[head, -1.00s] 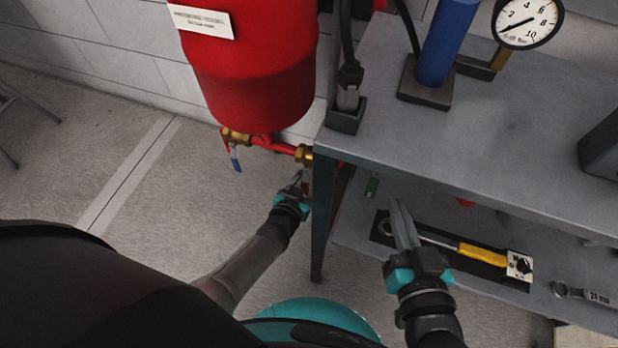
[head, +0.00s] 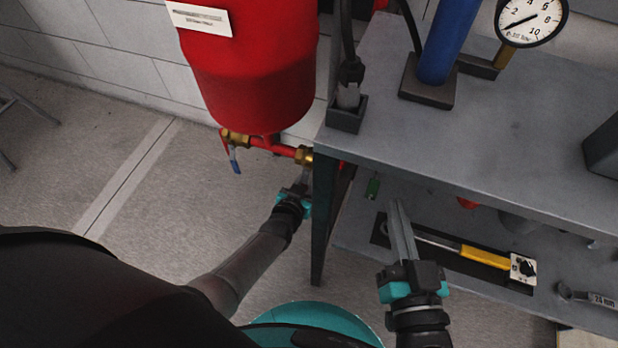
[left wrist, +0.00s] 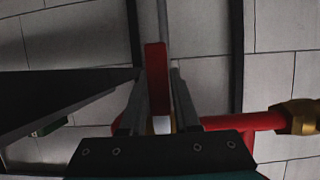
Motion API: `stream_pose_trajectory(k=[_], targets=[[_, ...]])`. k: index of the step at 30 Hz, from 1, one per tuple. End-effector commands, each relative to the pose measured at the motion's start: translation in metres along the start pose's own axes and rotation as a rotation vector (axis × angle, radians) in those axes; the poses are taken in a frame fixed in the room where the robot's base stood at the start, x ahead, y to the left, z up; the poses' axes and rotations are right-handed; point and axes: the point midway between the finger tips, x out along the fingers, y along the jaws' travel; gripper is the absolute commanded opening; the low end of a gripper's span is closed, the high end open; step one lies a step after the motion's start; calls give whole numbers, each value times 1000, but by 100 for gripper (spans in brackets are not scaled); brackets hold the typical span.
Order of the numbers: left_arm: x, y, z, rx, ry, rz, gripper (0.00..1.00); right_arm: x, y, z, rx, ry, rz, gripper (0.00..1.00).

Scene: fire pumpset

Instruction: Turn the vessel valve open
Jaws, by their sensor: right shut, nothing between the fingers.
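A red valve lever (left wrist: 158,75) stands between the two fingers of my left gripper (left wrist: 159,95) in the left wrist view. The fingers are close together, one on each side of it, and appear to press on it. In the head view my left gripper (head: 306,178) is just below the brass valve (head: 303,155) at the right end of the red pipe, beside the table leg; the lever is mostly hidden there. The pipe runs under the red vessel (head: 250,70). My right gripper (head: 402,232) is shut and empty, over the lower shelf.
A second brass valve (head: 235,138) with a blue lever (head: 236,160) is at the pipe's left end. The grey table (head: 470,140) is close on the right. A yellow-handled tool (head: 485,257) and a wrench (head: 590,298) lie on its lower shelf.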

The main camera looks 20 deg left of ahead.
Motion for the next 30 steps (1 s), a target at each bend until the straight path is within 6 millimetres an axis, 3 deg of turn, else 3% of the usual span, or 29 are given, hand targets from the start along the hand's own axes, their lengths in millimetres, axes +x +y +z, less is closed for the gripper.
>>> stream_pose_trajectory(k=[8,30], targets=[[0,0,0,0,0,0,0,0,0,0,0,0,0,0],[0,0,0,0,0,0,0,0,0,0,0,-1,0,0]])
